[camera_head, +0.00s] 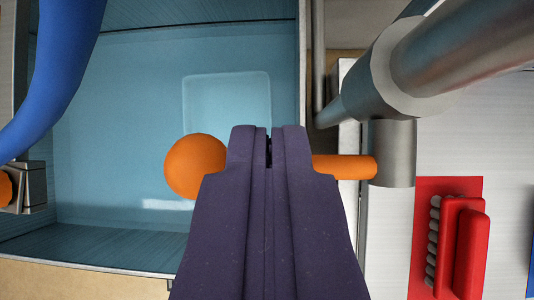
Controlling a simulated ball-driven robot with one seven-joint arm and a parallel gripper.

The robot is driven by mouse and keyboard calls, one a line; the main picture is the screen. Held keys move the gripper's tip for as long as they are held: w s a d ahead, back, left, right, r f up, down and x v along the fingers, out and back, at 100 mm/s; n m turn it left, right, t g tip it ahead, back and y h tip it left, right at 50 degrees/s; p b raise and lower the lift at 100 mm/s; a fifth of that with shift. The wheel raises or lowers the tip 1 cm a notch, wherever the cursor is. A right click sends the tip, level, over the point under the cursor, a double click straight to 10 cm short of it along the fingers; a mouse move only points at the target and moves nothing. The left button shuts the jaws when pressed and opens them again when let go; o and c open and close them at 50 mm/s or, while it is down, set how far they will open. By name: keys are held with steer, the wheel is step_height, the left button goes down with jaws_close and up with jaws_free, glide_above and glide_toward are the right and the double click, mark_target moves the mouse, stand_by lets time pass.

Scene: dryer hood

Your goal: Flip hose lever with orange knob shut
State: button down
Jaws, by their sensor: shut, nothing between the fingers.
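The hose lever (345,167) is an orange bar that runs sideways from a grey metal fitting on the right. Its round orange knob (195,167) shows at the left end. My dark purple gripper (269,135) is shut with nothing between its fingers. It covers the middle of the lever in this view, between the knob and the fitting. I cannot tell whether the fingers touch the lever. The grey fitting (394,152) joins a thick metal pipe (460,50) at the upper right.
A teal basin (110,120) lies behind the knob. A blue hose (60,60) curves down at the upper left. A red handle piece (462,245) on a red plate stands at the lower right. Another orange part (5,188) shows at the left edge.

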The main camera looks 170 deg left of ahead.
steer(key=shift+s+d+f, duration=0.1)
steer(key=shift+s+f, duration=0.05)
steer(key=shift+f, duration=0.55)
